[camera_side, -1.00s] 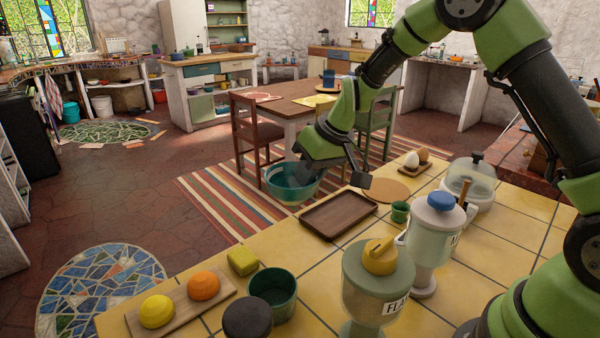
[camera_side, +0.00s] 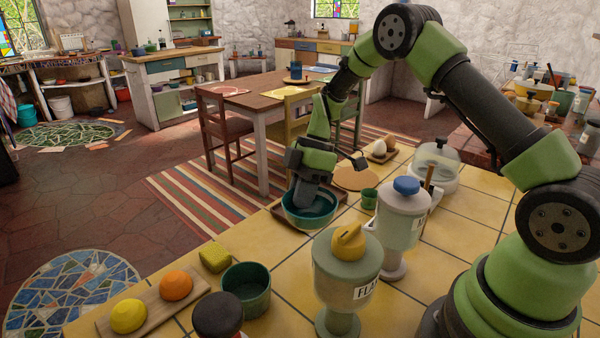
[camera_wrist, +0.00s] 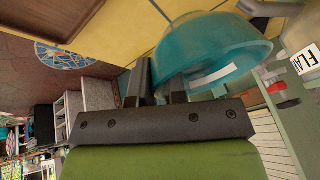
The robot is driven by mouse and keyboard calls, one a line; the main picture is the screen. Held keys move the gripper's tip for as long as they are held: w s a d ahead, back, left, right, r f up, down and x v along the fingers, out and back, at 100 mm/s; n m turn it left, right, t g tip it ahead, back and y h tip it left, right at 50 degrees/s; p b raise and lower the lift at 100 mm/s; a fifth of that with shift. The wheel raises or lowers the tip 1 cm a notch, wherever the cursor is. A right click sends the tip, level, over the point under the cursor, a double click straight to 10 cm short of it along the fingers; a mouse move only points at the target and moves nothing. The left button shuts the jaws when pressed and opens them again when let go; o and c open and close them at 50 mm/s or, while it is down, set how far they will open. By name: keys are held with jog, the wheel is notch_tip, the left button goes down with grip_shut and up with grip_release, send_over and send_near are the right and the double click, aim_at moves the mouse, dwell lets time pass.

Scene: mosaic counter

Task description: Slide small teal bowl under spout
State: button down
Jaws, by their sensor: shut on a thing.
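The teal bowl (camera_side: 325,215) is at the counter's far edge in the side view, over the dark wooden tray (camera_side: 278,211) and hiding most of it. I cannot tell whether it touches the tray. My gripper (camera_side: 308,196) is shut on the bowl, with its fingertips at the near wall and rim. In the wrist view the bowl (camera_wrist: 222,45) looks tilted, beside the fingers (camera_wrist: 155,85). Two dispensers stand nearer the camera and to the right: one with a yellow lid (camera_side: 348,240) and a label reading "FLA", one with a blue lid (camera_side: 406,186). Their spouts are not clearly visible.
A dark green pot (camera_side: 246,290), yellow sponge (camera_side: 214,257), black-lidded jar (camera_side: 218,315) and board with yellow and orange items (camera_side: 150,306) stand at front left. A small green cup (camera_side: 369,199), round board (camera_side: 356,178) and glass-domed dish (camera_side: 436,165) lie right of the bowl.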

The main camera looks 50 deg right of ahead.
aim_at(315, 215)
jog(key=shift+s+f, duration=0.1)
jog(key=shift+f, duration=4.05)
jog(key=shift+s, duration=1.6)
jog(key=shift+f, duration=0.15)
jog(key=c, duration=1.1)
grip_release()
jog(key=shift+r, duration=3.55)
